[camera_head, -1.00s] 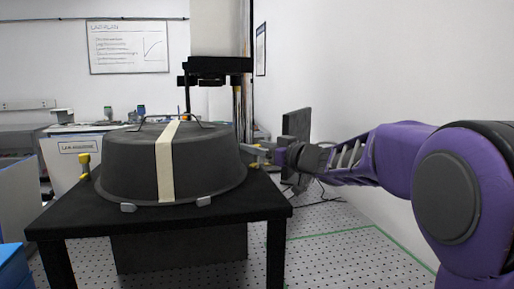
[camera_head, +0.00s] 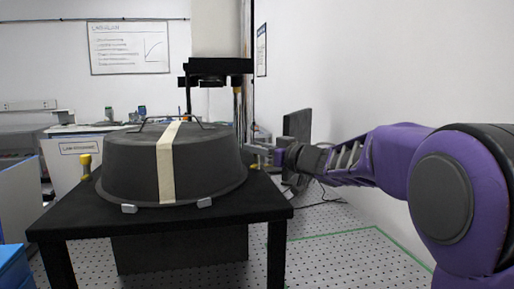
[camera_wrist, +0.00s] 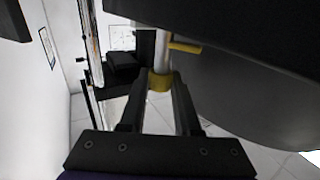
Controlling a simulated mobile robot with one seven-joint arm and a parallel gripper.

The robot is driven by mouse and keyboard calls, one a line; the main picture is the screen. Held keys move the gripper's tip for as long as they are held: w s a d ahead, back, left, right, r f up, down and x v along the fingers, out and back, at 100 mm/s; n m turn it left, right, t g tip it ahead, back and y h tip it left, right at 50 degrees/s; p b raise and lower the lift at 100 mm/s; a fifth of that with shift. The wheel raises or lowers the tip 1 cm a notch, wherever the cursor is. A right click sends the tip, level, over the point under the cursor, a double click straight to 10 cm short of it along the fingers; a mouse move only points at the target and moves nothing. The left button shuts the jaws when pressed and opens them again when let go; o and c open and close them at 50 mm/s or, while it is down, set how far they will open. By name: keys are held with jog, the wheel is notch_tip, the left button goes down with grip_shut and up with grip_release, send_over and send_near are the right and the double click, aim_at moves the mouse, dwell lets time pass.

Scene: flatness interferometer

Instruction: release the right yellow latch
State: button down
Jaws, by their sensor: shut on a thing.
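The dark, round cover (camera_head: 120,170) with a pale strip sits on a black table. In the wrist view, the right yellow latch has a yellow collar (camera_wrist: 160,81) at the end of a pale post and a yellow arm (camera_wrist: 185,46) pointing right, toward the cover. My gripper (camera_head: 262,157) is at the cover's right side. In the wrist view, my gripper (camera_wrist: 161,84) is shut with its dark fingertips on either side of the collar. In the head view the right latch is mostly hidden by my gripper. The left yellow latch (camera_head: 86,164) stands upright at the cover's left side.
The black table (camera_head: 200,222) carries the cover, with grey clips (camera_head: 129,209) on its front rim. A dark panel (camera_head: 297,130) stands just behind my wrist. Floor to the right is mostly clear.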

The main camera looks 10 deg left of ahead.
jog(key=shift+r+p, duration=0.2)
jog(key=shift+p, duration=0.55)
jog(key=n+g+p, duration=0.1)
jog(key=p, duration=0.1)
jog(key=shift+r+g+y+p, duration=0.15)
jog(key=shift+g+y+p, duration=0.15)
jog(key=shift+y+p, duration=0.1)
jog(key=shift+w+n+g+y+p, duration=0.1)
jog(key=shift+n+g+y+p, duration=0.3)
jog(key=shift+n+g+p, duration=0.6)
jog(key=n+g, duration=0.1)
jog(key=g, duration=0.1)
jog(key=n+g+y+p, duration=0.1)
jog(key=shift+f+g, duration=0.4)
jog(key=shift+n+g, duration=1.2)
jog(key=shift+g, duration=0.6)
jog(key=c, duration=0.6)
grip_release()
jog(key=shift+c, duration=0.2)
